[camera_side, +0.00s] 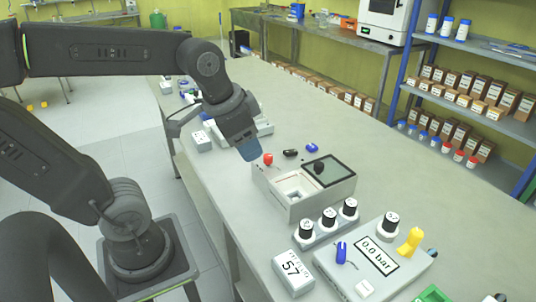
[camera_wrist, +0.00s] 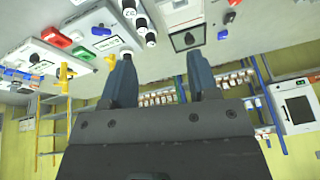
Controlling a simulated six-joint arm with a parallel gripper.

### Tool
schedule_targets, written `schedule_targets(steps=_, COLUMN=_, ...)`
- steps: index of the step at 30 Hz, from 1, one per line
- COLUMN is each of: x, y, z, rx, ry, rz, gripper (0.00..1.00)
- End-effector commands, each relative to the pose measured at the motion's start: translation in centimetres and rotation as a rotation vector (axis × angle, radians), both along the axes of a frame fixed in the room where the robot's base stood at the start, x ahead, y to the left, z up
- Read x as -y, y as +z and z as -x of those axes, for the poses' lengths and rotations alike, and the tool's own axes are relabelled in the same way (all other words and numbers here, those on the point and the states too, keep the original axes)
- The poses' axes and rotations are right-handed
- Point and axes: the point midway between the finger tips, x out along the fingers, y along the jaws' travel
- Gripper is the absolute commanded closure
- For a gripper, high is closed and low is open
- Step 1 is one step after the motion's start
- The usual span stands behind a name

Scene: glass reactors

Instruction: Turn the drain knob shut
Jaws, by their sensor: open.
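My gripper (camera_side: 249,152) is open and points down above the bench, beside a red knob (camera_side: 268,159) near a grey box's back left corner. In the wrist view its two blue fingers (camera_wrist: 160,62) stand wide apart with nothing between them. I cannot tell which part is the drain knob. Candidates are a yellow handle (camera_side: 410,241) and a black-and-white knob (camera_side: 391,221) on the 0.0 bar unit (camera_side: 378,256), and a blue lever (camera_side: 341,251) beside it. The yellow handle also shows in the wrist view (camera_wrist: 110,61).
The grey box (camera_side: 310,204) has a dark panel (camera_side: 328,171). Three black-and-white knobs (camera_side: 328,217) stand in front of it. A box marked 57 (camera_side: 292,271) is near the bench edge. Small blue (camera_side: 312,147) and black (camera_side: 290,152) parts lie behind.

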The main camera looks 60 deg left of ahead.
Motion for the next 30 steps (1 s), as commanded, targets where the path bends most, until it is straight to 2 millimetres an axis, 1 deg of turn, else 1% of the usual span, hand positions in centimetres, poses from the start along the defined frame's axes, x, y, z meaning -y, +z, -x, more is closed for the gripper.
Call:
schedule_targets(steps=1, x=-1.2, y=0.2, z=-1.7, rx=-0.047, ry=-0.040, rz=-0.027, gripper=0.45)
schedule_targets(steps=5, x=-4.5, y=0.4, z=-5.7, rx=-0.157, ry=-0.186, rz=-0.084, gripper=0.45)
schedule_targets(steps=6, x=-5.6, y=0.2, z=-6.8, rx=-0.189, ry=-0.231, rz=-0.094, gripper=0.45)
schedule_targets(steps=8, x=-7.4, y=-0.1, z=-8.5, rx=-0.236, ry=-0.303, rz=-0.104, gripper=0.45)
schedule_targets(steps=9, x=-8.6, y=-0.5, z=-9.4, rx=-0.265, ry=-0.349, rz=-0.107, gripper=0.45)
schedule_targets(steps=13, x=-12.2, y=-1.8, z=-11.9, rx=-0.338, ry=-0.485, rz=-0.105, gripper=0.45)
schedule_targets(steps=16, x=-14.2, y=-2.7, z=-13.0, rx=-0.369, ry=-0.559, rz=-0.097, gripper=0.45)
schedule_targets(steps=19, x=-15.3, y=-3.2, z=-13.6, rx=-0.387, ry=-0.605, rz=-0.091, gripper=0.45)
schedule_targets(steps=23, x=-15.7, y=-3.9, z=-13.8, rx=-0.394, ry=-0.624, rz=-0.088, gripper=0.45)
schedule_targets(steps=26, x=-15.6, y=-4.9, z=-13.7, rx=-0.394, ry=-0.625, rz=-0.088, gripper=0.45)
schedule_targets(steps=29, x=-15.6, y=-6.7, z=-13.7, rx=-0.395, ry=-0.624, rz=-0.087, gripper=0.45)
schedule_targets(steps=30, x=-15.6, y=-7.5, z=-13.7, rx=-0.397, ry=-0.625, rz=-0.085, gripper=0.45)
